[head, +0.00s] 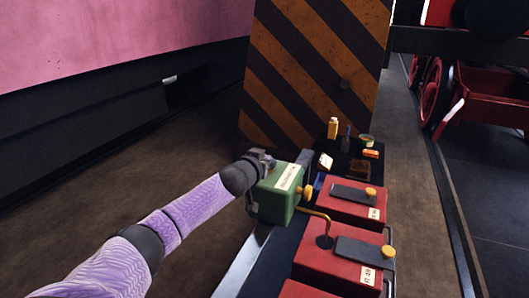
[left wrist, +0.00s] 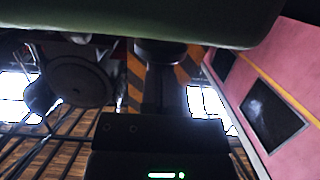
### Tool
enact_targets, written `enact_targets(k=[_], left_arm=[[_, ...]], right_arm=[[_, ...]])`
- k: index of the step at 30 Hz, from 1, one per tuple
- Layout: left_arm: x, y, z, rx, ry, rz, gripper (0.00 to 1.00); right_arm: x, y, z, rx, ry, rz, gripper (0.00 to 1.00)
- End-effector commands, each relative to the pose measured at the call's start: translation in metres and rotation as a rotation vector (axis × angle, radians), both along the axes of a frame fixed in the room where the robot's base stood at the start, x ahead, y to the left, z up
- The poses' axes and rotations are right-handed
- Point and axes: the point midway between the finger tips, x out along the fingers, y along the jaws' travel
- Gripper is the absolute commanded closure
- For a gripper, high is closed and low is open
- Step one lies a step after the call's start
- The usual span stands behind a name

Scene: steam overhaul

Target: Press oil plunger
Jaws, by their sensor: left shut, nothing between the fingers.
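A plunger is not clearly made out there. In the left wrist view a green surface (left wrist: 140,18), seemingly the same box, fills the top, close to the camera. My right gripper is in neither view.
Red boxes (head: 350,205) with yellow caps and dark plates line the bench to the right; a bent brass spout (head: 322,218) rises between. Small items, including a yellow bottle (head: 333,128), lie behind. A striped panel (head: 310,75) stands at the back. Open floor lies left.

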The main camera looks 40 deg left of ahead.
Motion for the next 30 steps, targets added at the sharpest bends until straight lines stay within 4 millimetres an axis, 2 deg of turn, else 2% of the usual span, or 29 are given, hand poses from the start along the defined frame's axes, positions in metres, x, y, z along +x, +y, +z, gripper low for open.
enact_targets(k=[2, 5, 10, 11, 12, 21, 25, 30], left_arm=[[-0.001, 0.0, -0.001, -0.002, 0.006, 0.001, 1.0], [0.0, -0.001, 0.011, -0.002, 0.004, 0.0, 1.0], [0.0, -0.002, 0.056, -0.002, 0.0, 0.0, 1.0], [-0.008, -0.005, 0.047, -0.002, 0.006, -0.004, 1.0], [-0.018, -0.008, 0.046, 0.0, 0.006, -0.006, 1.0], [-0.076, -0.025, 0.06, 0.0, 0.003, -0.002, 1.0], [-0.089, -0.029, 0.064, 0.0, 0.001, -0.002, 1.0], [-0.093, -0.03, 0.065, 0.001, -0.001, -0.001, 1.0]], right_arm=[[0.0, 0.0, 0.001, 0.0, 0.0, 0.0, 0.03], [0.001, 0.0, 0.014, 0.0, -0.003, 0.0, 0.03], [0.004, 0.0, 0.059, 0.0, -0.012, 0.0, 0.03], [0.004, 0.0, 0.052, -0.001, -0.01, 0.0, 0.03], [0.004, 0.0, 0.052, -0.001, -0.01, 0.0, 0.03], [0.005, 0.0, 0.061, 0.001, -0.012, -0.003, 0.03], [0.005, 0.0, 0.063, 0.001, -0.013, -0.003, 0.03], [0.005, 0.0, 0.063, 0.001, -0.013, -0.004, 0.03]])
